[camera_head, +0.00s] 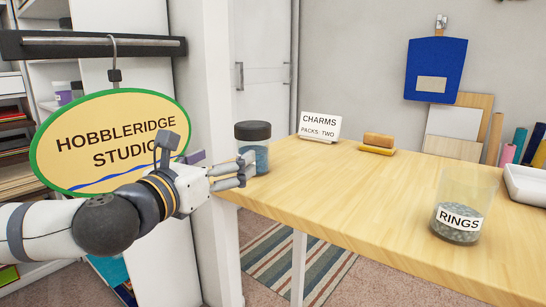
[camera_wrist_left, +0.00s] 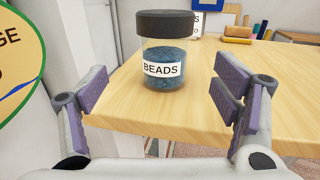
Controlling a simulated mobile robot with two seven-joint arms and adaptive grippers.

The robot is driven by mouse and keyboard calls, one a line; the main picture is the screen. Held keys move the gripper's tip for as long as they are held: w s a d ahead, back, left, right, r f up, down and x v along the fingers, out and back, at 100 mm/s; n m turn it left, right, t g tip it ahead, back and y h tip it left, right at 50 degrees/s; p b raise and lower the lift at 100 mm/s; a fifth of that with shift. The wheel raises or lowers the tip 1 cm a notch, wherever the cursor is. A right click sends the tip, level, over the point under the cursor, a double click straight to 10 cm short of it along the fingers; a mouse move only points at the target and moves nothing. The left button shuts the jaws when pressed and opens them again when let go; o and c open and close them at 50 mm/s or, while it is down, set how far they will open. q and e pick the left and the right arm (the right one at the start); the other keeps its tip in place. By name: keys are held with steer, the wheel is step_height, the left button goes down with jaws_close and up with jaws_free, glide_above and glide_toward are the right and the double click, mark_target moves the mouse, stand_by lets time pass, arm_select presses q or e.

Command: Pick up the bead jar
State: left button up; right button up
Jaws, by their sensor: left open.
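The bead jar (camera_head: 254,155) has a dark lid and blue contents and stands upright at the left end of the wooden table. In the left wrist view the jar (camera_wrist_left: 164,65) shows its white BEADS label, centred ahead between the fingers. My left gripper (camera_head: 246,170) is open and comes in from the left at the jar's near side, hiding part of its lower body in the head view. In the left wrist view the left gripper (camera_wrist_left: 162,105) has its purple pads wide apart, with the jar beyond them. My right gripper does not show.
A HOBBLERIDGE STUDIO sign (camera_head: 70,125) hangs behind my left arm. The table's middle is clear.

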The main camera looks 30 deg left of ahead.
mark_target(254, 146)
arm_select(q)
steer(key=w, duration=1.1)
steer(key=shift+a+f, duration=0.3)
steer(key=shift+a, duration=0.05)
steer(key=shift+r, duration=0.15)
steer(key=c, duration=1.5)
